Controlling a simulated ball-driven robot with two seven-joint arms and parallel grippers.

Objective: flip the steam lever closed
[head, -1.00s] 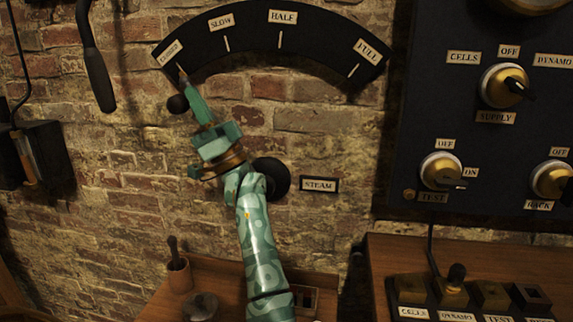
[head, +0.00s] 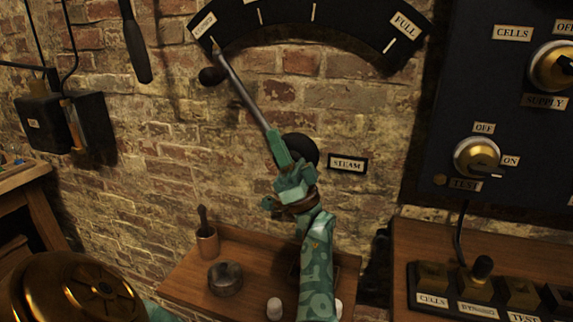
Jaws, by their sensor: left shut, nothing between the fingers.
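The steam lever (head: 243,91) is a thin grey rod on the brick wall. It slants up and left from a round black pivot (head: 301,149), and its tip is at the left end of the dark arc scale (head: 345,37), by the closed label (head: 204,25). A black ball knob (head: 212,76) shows just left of the rod's upper part. The steam label (head: 347,164) is right of the pivot. My left gripper (head: 279,146) is shut and empty, in front of the lever's lower end and overlapping the pivot. I cannot tell whether it touches. My right gripper is not in view.
A dark switch panel (head: 440,120) fills the right side. Below it is a wooden desk with labelled keys (head: 475,285). A wooden shelf (head: 180,285) under the lever holds a mortar-like cup (head: 207,241) and a round dark dish (head: 225,279). A black box (head: 78,121) hangs at left.

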